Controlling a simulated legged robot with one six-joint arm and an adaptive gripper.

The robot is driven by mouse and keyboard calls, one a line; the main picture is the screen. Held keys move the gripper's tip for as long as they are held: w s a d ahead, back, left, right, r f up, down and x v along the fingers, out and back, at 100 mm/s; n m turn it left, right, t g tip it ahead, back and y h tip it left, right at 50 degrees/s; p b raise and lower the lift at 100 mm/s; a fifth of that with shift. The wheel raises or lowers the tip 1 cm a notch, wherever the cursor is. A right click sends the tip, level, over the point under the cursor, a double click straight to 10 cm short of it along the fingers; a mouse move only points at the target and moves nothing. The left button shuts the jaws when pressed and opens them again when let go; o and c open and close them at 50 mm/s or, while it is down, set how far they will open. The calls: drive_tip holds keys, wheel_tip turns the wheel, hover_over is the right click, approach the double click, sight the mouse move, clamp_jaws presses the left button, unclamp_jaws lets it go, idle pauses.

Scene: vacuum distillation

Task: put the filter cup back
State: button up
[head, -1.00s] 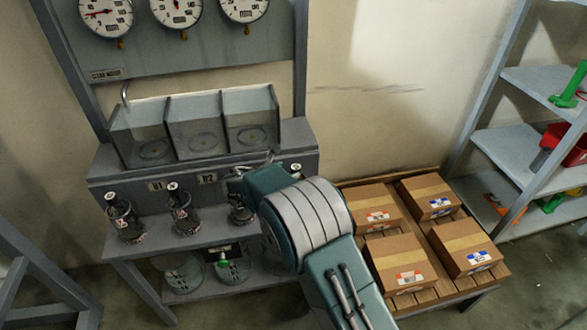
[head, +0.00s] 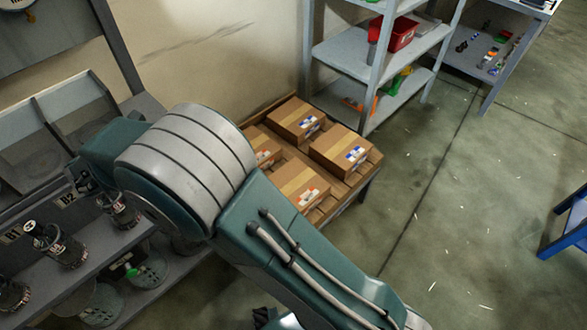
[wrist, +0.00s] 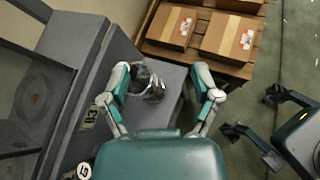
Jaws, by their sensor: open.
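My gripper (wrist: 163,88) is open in the wrist view, its two teal-and-grey fingers spread wide. A dark round fitting with silvery parts (wrist: 150,82) shows between the fingers, closer to the left one. It may be the third station's filter cup; I cannot tell whether it is seated or touched. In the head view, dark filter cups with labels stand along the bench front: one at the lower left (head: 14,295), one in the middle (head: 62,250) and one at right (head: 124,212). My arm hides the gripper and the third station there.
The grey bench (head: 165,228) has a lower shelf with round dishes and a green knob (head: 133,271). Cardboard boxes (head: 298,118) sit on a wooden pallet right of the bench. Shelving (head: 345,52) stands behind. Open floor (head: 450,180) lies to the right.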

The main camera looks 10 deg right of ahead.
drive_tip(key=s+d+r+m+g+y, duration=0.1)
drive_tip(key=s+d+r+m+g, duration=0.35)
drive_tip(key=d, duration=0.75)
drive_tip(key=s+d+r+m+g, duration=0.1)
drive_tip(key=s+d+r+m, duration=0.3)
drive_tip(key=d+r+m, duration=0.55)
drive_tip(key=s+d+f+m+y, duration=0.1)
drive_tip(key=s+d+m+y, duration=0.1)
drive_tip(key=s+d+m, duration=0.4)
drive_tip(key=s+d+f+m+y, duration=0.1)
drive_tip(key=s+d+m+y, duration=0.2)
drive_tip(key=s, duration=1)
drive_tip(key=d+m, duration=0.3)
drive_tip(key=m, duration=0.1)
drive_tip(key=shift+s+d+m, duration=0.25)
drive_tip(key=shift+m, duration=0.05)
drive_tip(key=shift+f+t, duration=0.1)
drive_tip(key=shift+t, duration=0.15)
